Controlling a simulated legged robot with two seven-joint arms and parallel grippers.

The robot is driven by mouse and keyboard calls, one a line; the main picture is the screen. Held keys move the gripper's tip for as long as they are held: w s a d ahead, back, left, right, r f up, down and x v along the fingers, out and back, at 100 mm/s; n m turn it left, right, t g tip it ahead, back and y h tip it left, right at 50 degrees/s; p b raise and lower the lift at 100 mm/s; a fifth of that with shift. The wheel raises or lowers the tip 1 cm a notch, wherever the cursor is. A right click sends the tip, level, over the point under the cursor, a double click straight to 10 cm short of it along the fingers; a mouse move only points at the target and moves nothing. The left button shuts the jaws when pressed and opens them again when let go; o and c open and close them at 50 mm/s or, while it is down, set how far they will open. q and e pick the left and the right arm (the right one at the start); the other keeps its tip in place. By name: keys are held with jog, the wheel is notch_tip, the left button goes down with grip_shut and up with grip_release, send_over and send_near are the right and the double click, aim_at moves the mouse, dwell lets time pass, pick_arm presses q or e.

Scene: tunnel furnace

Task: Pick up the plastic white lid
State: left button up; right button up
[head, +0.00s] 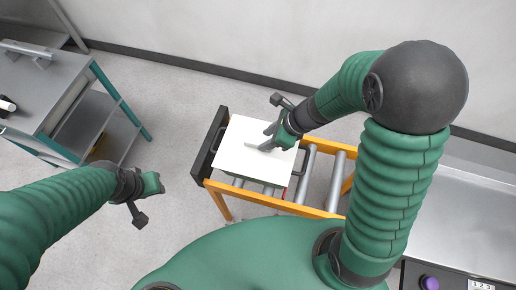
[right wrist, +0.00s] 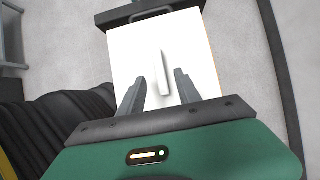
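The white lid (head: 243,132) is a flat, square plate lying on top of a box on the orange-framed roller conveyor. In the right wrist view the lid (right wrist: 135,55) fills the middle, with a thin raised white handle (right wrist: 164,72) on it. My right gripper (head: 270,138) is over the lid. In the right wrist view its two fingers (right wrist: 159,90) are apart, with the handle ahead of and between them. I cannot tell whether they touch the lid. My left gripper (head: 150,188) hangs over the floor, away from the conveyor, its fingers not clear.
The conveyor's orange rail (head: 270,203) runs right, with bare metal rollers (head: 306,172). A dark end plate (head: 208,145) stands at its left end. A grey table with shelves (head: 45,85) is at the left. A metal surface (head: 470,215) is at the right. The floor between is clear.

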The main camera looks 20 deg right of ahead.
aim_at(260, 143)
jog(key=b+x, duration=0.1)
jog(key=x, duration=0.3)
jog(key=shift+s+a+f+b, duration=0.1)
jog(key=shift+f+b, duration=0.05)
jog(key=shift+b, duration=0.2)
jog(key=shift+f, duration=0.3)
jog(key=shift+w, duration=0.3)
jog(key=shift+s, duration=0.1)
jog(key=shift+c, duration=0.4)
grip_shut()
